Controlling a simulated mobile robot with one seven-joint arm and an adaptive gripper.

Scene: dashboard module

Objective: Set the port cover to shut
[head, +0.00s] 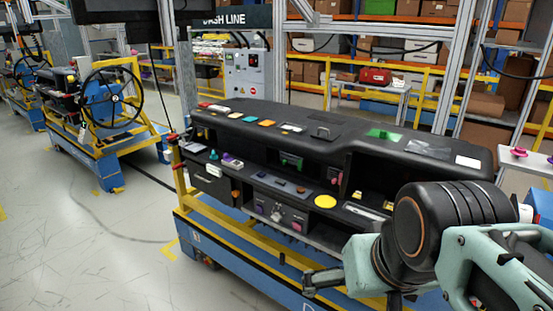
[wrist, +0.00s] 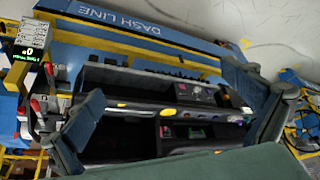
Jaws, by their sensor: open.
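The black dashboard module (head: 375,140) lies on a blue and yellow cart, its open front shelves facing me. I cannot tell for sure which small part is the port cover, or its state. A small panel with knobs (head: 277,212) sits low in the module's front. My gripper (head: 318,280) is in front of the module at its lower right, apart from it. In the wrist view the two fingers of my gripper (wrist: 188,100) are spread wide with nothing between them. The module (wrist: 150,80) shows tilted beyond them, its small parts blurred.
A yellow disc (head: 325,202) and several small coloured parts lie on the shelves and top. The cart's yellow rail (head: 240,232) runs along the front. Another cart with a steering wheel (head: 112,98) stands at left. The floor (head: 90,240) at the left front is clear.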

